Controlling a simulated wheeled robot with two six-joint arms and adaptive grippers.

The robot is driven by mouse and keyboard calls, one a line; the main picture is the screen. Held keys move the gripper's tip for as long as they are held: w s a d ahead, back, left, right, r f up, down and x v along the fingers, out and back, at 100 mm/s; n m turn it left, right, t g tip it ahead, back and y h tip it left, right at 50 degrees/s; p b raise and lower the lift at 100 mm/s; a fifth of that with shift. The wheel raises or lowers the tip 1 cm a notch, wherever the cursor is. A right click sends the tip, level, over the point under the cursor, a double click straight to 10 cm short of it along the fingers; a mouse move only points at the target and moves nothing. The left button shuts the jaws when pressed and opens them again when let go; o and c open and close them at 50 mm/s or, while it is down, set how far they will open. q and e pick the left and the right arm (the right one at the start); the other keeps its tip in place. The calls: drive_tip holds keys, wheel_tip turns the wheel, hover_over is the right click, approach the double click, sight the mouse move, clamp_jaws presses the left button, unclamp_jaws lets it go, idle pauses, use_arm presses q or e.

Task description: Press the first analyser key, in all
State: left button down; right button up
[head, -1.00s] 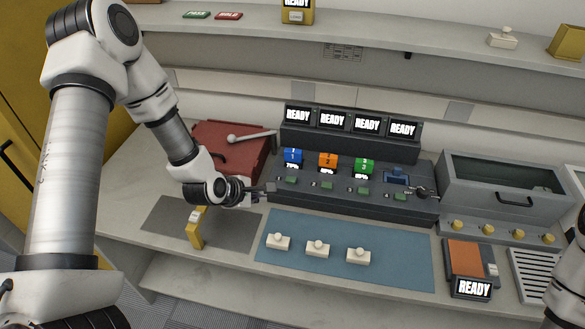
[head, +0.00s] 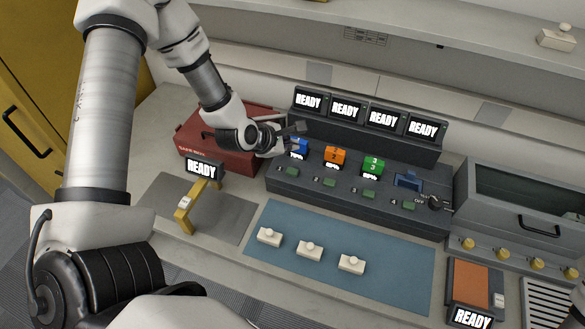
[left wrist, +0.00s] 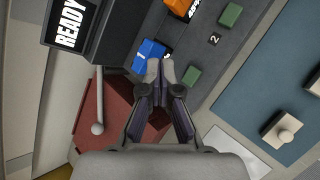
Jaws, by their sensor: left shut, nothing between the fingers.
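The dark analyser console (head: 335,195) stands on the bench with a row of small green keys along its front. The first green key (head: 287,171) is at the left end, in front of a blue block marked 1 (head: 298,150). In the left wrist view the green key (left wrist: 193,77) lies just right of my fingertips, and the blue block (left wrist: 148,52) lies at them. My left gripper (head: 301,131) is shut and empty, over the blue block at the console's left end. I cannot tell whether it touches the block. My right gripper is out of view.
A red box (head: 215,150) with a lever stands left of the console. A yellow stand (head: 185,219) is on a grey mat. Several READY screens (head: 346,107) rise behind the keys. White knobbed pieces (head: 310,249) sit on the blue mat (head: 395,273), otherwise clear.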

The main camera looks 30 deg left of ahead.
sight(291, 172)
use_arm(q)
drive_tip(key=f, duration=0.1)
drive_tip(key=f+b, duration=0.1)
drive_tip(key=f, duration=0.1)
drive_tip(key=shift+w+f, duration=0.15)
drive_tip(key=shift+w, duration=0.25)
drive_tip(key=f+b, duration=0.2)
drive_tip(key=s+f+b, duration=0.1)
drive_tip(key=f+b, duration=0.1)
drive_tip(key=shift+f, duration=0.1)
drive_tip(key=shift+w+f, duration=0.3)
drive_tip(key=shift+w, duration=0.05)
drive_tip(key=shift+s+r, duration=0.2)
drive_tip(key=shift+s, duration=0.05)
drive_tip(key=shift+w+f, duration=0.1)
drive_tip(key=shift+w, duration=0.05)
drive_tip(key=shift+f+b, duration=0.4)
drive_tip(key=shift+b, duration=0.4)
